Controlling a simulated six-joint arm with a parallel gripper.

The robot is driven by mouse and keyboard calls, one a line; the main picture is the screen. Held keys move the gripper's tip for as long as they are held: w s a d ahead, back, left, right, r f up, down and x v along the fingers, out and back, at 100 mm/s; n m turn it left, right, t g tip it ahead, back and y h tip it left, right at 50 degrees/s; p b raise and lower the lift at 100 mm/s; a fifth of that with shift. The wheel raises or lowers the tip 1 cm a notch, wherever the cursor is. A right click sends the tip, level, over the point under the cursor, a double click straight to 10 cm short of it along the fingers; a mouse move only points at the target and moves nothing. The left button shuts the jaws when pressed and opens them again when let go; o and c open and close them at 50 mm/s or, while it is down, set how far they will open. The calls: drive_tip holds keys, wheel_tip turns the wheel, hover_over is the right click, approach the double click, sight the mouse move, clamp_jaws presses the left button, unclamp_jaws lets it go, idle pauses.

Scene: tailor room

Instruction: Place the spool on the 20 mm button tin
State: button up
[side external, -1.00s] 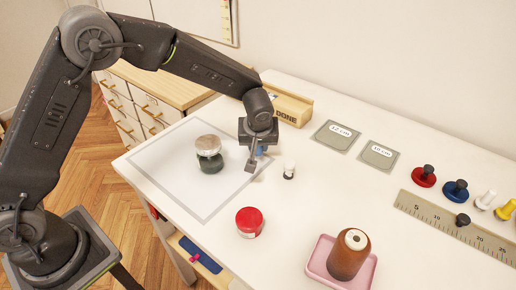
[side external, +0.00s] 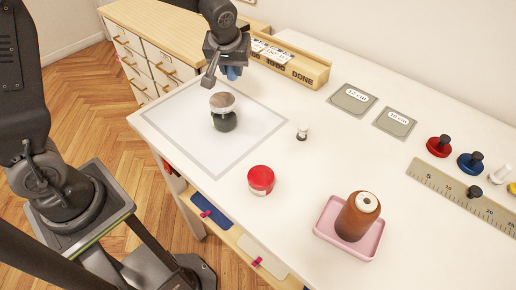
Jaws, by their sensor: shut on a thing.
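My gripper (side external: 221,76) is at the back of the white mat, above and behind the silver-and-green tin stack in the picture. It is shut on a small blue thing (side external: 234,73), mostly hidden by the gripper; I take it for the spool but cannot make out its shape. On the grey-edged mat stands a dark green tin (side external: 225,123) with a silver round piece (side external: 222,102) on top. A red tin (side external: 260,181) stands in front of the mat. I cannot read a 20 mm mark on any tin.
A wooden box marked DONE (side external: 303,70) stands behind the gripper. A small white-and-dark piece (side external: 302,130) stands right of the mat. A brown cone (side external: 356,220) sits in a pink tray (side external: 323,230). Labelled grey pads (side external: 352,99), a ruler (side external: 460,191) and coloured knobbed pieces lie right.

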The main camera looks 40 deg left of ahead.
drive_tip(key=s+d+r+m+t+h, duration=0.1)
drive_tip(key=s+d+r+m+h, duration=0.15)
drive_tip(key=s+d+m, duration=0.6)
drive_tip(key=n, duration=0.2)
hover_over(267, 170)
drive_tip(key=s+a, duration=0.1)
wheel_tip(267, 170, down, 6)
drive_tip(key=shift+r, duration=0.25)
drive_tip(key=shift+s+d+f, duration=0.1)
drive_tip(key=shift+d+f, duration=0.25)
drive_tip(key=shift+d, duration=0.15)
drive_tip(key=shift+f, duration=1.95)
drive_tip(key=o, duration=0.9)
drive_tip(key=shift+f, duration=0.1)
